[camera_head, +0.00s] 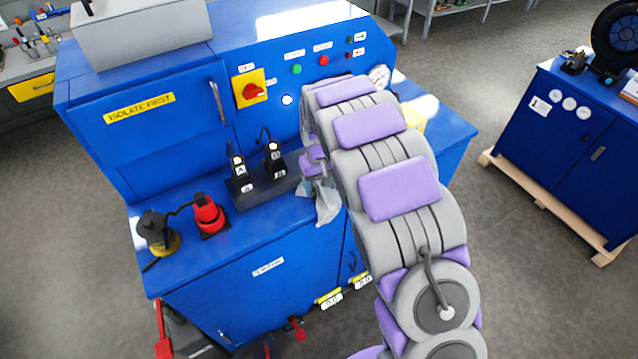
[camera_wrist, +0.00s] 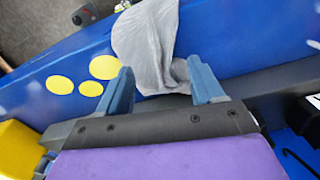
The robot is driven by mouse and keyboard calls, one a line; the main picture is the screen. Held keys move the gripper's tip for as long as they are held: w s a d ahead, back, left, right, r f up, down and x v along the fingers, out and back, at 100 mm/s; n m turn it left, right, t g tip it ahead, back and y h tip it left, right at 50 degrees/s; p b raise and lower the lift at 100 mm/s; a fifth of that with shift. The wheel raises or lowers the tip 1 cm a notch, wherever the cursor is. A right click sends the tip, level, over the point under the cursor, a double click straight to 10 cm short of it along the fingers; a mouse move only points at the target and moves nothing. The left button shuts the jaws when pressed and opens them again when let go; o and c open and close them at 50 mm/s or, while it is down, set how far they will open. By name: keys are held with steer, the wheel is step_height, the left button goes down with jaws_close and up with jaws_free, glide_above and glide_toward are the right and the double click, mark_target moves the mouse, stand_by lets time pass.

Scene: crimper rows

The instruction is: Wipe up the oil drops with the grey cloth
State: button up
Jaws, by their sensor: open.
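The grey cloth (camera_wrist: 147,45) lies crumpled over the front edge of the blue bench, partly hanging down. It also shows in the head view (camera_head: 327,208), just below my gripper. My gripper (camera_wrist: 162,84) is open, with its two blue-grey fingers at either side of the cloth's near end. I cannot tell whether they touch it. Three yellow oil drops, a left one (camera_wrist: 59,84), a middle one (camera_wrist: 91,89) and a larger one (camera_wrist: 104,67), lie on the blue surface left of the cloth in the wrist view. My arm hides them in the head view.
A dark block with two black handled tools (camera_head: 258,178) stands on the worktop left of my gripper. A red device (camera_head: 208,215) and a black one with a yellow base (camera_head: 160,232) stand farther left. The blue panel with a red switch (camera_head: 251,91) rises behind.

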steer(key=o, duration=0.3)
steer(key=shift+f, duration=0.2)
steer(key=shift+f, duration=0.9)
steer(key=shift+c, duration=0.9)
jaws_close()
steer(key=shift+r, duration=0.25)
